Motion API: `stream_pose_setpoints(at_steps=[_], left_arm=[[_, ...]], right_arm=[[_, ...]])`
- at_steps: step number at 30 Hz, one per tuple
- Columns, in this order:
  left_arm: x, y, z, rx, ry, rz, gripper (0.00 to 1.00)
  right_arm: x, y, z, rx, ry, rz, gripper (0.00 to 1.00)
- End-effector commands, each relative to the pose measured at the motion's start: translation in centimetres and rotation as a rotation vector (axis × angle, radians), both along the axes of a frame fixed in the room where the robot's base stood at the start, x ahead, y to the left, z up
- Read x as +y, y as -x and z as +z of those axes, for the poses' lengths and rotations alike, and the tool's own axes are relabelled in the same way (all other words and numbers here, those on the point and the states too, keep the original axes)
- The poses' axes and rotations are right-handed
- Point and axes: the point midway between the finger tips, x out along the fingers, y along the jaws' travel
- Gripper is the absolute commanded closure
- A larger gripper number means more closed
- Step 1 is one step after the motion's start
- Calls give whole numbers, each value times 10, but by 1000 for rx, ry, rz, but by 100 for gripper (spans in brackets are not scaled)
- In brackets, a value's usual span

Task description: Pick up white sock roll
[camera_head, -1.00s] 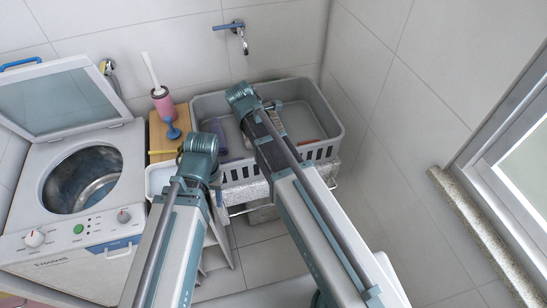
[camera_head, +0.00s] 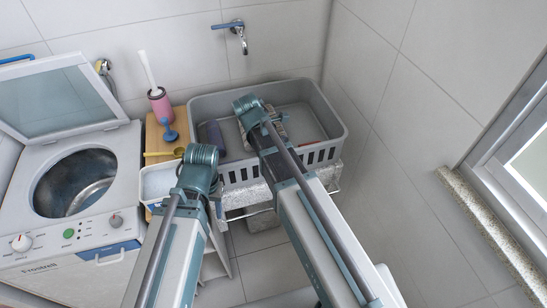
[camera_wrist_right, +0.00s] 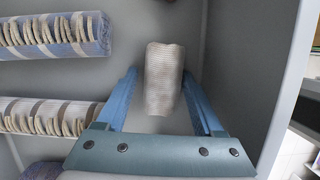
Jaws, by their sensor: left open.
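A white, ribbed sock roll (camera_wrist_right: 163,78) stands out in the right wrist view against a grey surface. My right gripper (camera_wrist_right: 160,72) is open, with one blue finger on each side of the roll. A gap shows at the left finger; I cannot tell whether the right finger touches it. In the head view my right arm reaches over the grey basket (camera_head: 331,122) and hides the roll. My left gripper (camera_head: 217,207) is low in front of the basket, mostly hidden behind its own arm.
Two striped rolled cloths (camera_wrist_right: 55,37) lie left of the sock roll. A dark roll (camera_head: 211,136) lies in the basket. To the left are a white tub (camera_head: 160,183), a pink brush holder (camera_head: 161,104) and an open washing machine (camera_head: 75,215). A wall tap (camera_head: 240,35) is behind.

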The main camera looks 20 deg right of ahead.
Motion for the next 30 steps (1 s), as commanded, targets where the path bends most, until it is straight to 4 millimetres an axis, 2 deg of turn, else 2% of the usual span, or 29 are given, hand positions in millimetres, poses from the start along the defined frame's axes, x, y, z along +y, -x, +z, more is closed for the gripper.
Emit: stream_pose_setpoints(at_steps=[1, 7, 14, 20, 26, 30], left_arm=[[0, 0, 0, 0, 0, 0, 50], [0, 0, 0, 0, 0, 0, 50], [0, 0, 0, 0, 0, 0, 50], [0, 0, 9, 0, 0, 0, 50], [0, 0, 31, 0, 0, 0, 50], [0, 0, 53, 0, 0, 0, 50]], right_arm=[[0, 0, 0, 0, 0, 0, 49], [0, 0, 0, 0, 0, 0, 84], [0, 0, 0, 0, 0, 0, 85], [0, 0, 9, 0, 0, 0, 85], [0, 0, 31, 0, 0, 0, 85], [0, 0, 53, 0, 0, 0, 85]])
